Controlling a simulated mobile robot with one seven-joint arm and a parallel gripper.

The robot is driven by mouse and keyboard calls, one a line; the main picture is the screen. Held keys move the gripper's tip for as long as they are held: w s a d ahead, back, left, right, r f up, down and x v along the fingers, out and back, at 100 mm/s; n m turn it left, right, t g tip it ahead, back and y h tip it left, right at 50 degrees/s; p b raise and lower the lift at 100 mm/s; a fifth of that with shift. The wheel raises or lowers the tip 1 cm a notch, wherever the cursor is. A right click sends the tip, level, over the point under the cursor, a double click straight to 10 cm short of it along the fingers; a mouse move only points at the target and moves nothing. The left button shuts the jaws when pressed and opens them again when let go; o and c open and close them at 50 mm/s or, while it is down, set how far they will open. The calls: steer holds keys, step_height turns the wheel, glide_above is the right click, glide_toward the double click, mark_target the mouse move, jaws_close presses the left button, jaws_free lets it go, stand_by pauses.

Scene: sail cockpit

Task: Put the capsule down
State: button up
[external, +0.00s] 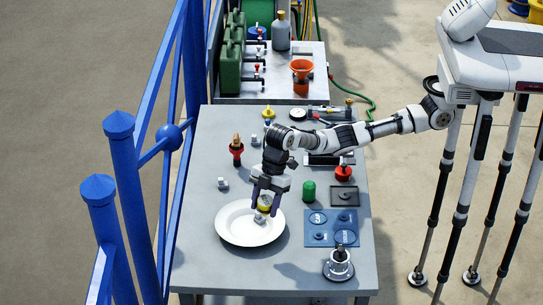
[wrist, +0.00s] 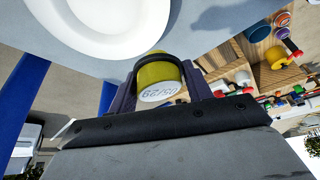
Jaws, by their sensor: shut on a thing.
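My gripper (external: 268,190) is over the white plate (external: 226,232) at the front left of the grey table. It is shut on the capsule (external: 265,201), a short yellow cylinder. In the wrist view the capsule (wrist: 158,74) sits between the dark fingers, with a dark band around it and a pale end printed with upside-down digits. The plate also shows in the wrist view (wrist: 62,28), beyond the capsule. A small grey shape under the capsule shows against the plate; I cannot tell whether it is part of the capsule. Whether the capsule touches the plate is unclear.
To the right of the plate are a green cylinder (external: 308,191), a blue panel (external: 318,239) and a metal flanged fitting (external: 339,266). A red knob (external: 343,172) stands behind them. A red-and-black fitting (external: 237,152) and a small grey nut (external: 223,184) are at left. Blue railing (external: 119,185) borders the table.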

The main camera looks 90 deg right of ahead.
steer(key=w+d+r+n+g, duration=0.1)
steer(key=d+r+n, duration=0.1)
steer(key=d, duration=0.5)
steer(key=w+d+r+n, duration=0.1)
steer(key=w+d, duration=0.1)
steer(key=d, duration=0.4)
step_height(320, 180, up, 3)
steer(key=n+g+p, duration=0.2)
steer(key=n+g, duration=0.2)
steer(key=n, duration=0.6)
glide_above(292, 154)
steer(key=d, duration=0.1)
steer(key=f, duration=0.6)
steer(key=f+p, duration=0.1)
steer(key=f, duration=0.5)
steer(key=f+p, duration=0.1)
steer(key=f, duration=0.6)
steer(key=shift+w+d+f, duration=0.1)
steer(key=shift+w+d, duration=0.05)
steer(key=shift+w, duration=0.25)
steer(key=shift+f, duration=0.15)
steer(key=o, duration=1)
steer(key=shift+c, duration=0.2)
